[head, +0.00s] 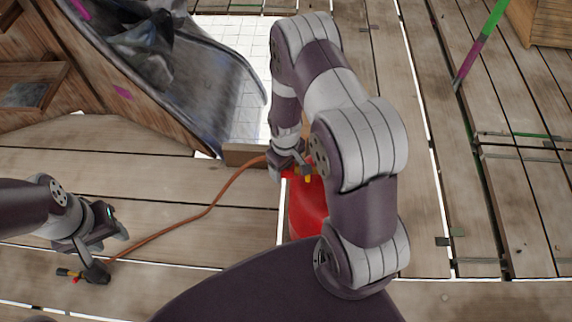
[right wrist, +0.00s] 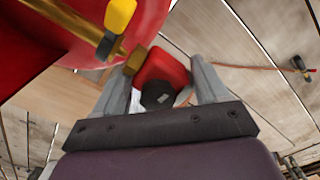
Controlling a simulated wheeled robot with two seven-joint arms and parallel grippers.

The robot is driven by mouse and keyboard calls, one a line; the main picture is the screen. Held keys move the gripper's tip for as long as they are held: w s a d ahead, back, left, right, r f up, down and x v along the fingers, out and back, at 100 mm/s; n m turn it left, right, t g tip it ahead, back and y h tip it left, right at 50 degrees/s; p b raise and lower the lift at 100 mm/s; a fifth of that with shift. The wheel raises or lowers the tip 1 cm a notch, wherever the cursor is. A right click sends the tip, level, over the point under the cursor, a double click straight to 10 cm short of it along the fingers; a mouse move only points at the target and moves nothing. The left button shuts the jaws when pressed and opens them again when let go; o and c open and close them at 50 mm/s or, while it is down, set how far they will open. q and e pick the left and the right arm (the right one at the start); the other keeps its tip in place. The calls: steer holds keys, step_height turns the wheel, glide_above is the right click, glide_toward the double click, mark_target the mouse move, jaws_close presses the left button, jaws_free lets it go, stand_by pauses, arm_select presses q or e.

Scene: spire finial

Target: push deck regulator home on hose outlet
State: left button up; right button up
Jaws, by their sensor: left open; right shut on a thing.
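The deck regulator (right wrist: 165,72) is a red body with a black round face, held between the fingers of my right gripper (right wrist: 165,92). In the head view my right gripper (head: 286,158) is beside the valve on top of a red cylinder (head: 308,212). A brass outlet (right wrist: 134,60) reaches from the valve to the regulator's edge in the right wrist view. They look in line and meeting, but I cannot tell how deeply they are seated. A yellow handle (right wrist: 119,16) sits on the valve. My left gripper (head: 108,238) is open and empty, above the planks at the left.
A wooden structure with grey sheeting (head: 205,75) stands at upper left. The planks at right are mostly clear.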

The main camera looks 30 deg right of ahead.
steer(key=shift+s+d, duration=0.3)
steer(key=shift+d, duration=0.2)
steer(key=o, duration=1)
step_height(320, 180, up, 13)
steer(key=p, duration=0.4)
steer(key=shift+f+p, duration=0.15)
steer(key=shift+p, duration=0.15)
steer(key=s+a+r+m, duration=0.4)
steer(key=s+a+r, duration=0.1)
steer(key=s+r, duration=0.5)
steer(key=shift+n+t, duration=0.5)
steer(key=shift+t, duration=0.3)
steer(key=r+p, duration=0.7)
steer(key=r, duration=0.1)
steer(key=w+r+p, duration=0.1)
steer(key=r+p, duration=0.6)
steer(key=r, duration=0.1)
steer(key=a+r+p, duration=0.1)
steer(key=r+p, duration=0.6)
steer(key=r, duration=0.1)
steer(key=shift+w+a+r, duration=0.1)
steer(key=shift+w+r, duration=0.3)
